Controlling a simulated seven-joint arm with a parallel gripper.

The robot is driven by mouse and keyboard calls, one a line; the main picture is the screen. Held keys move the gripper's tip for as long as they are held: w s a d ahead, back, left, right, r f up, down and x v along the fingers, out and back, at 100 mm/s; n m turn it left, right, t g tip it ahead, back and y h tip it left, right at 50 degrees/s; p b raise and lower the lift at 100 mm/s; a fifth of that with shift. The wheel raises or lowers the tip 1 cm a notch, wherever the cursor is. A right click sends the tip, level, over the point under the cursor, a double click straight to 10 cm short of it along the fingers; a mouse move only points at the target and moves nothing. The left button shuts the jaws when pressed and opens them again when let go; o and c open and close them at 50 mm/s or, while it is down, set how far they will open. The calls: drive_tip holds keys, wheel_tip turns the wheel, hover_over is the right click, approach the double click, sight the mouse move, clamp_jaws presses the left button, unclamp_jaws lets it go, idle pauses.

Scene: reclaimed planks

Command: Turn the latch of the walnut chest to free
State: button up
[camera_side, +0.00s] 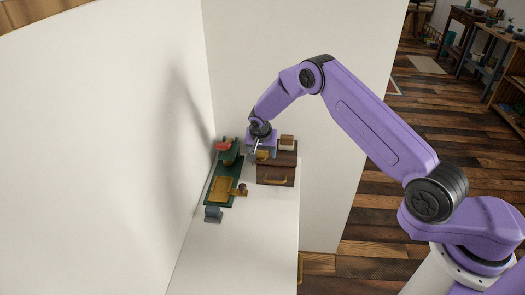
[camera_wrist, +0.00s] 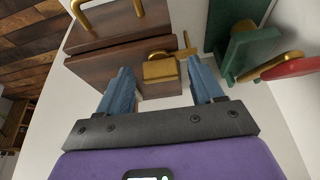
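The walnut chest (camera_side: 278,174) is a dark brown box with a brass drawer handle, standing at the back of the white surface. In the wrist view the chest (camera_wrist: 120,45) fills the upper left, and its brass latch (camera_wrist: 160,68) shows between my two finger tips. My gripper (camera_wrist: 160,64) has its blue-grey fingers spread wide, one on each side of the latch, with visible gaps. Whether they are level with the latch in depth is unclear. In the side view my gripper (camera_side: 255,153) is at the chest's left end and partly hides the latch.
Left of the chest is a green fixture (camera_side: 229,155) with a red handle (camera_side: 222,145). Nearer lie a dark green board with a brass plate (camera_side: 221,189) and a grey-blue block (camera_side: 213,214). A white wall (camera_side: 110,130) stands close on the left. The front surface (camera_side: 235,260) is clear.

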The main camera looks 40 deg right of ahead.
drive_tip(key=shift+r, duration=0.1)
drive_tip(key=v, duration=1.7)
drive_tip(key=shift+s+a, duration=0.1)
drive_tip(key=shift+s, duration=0.05)
drive_tip(key=shift+a+r, duration=0.1)
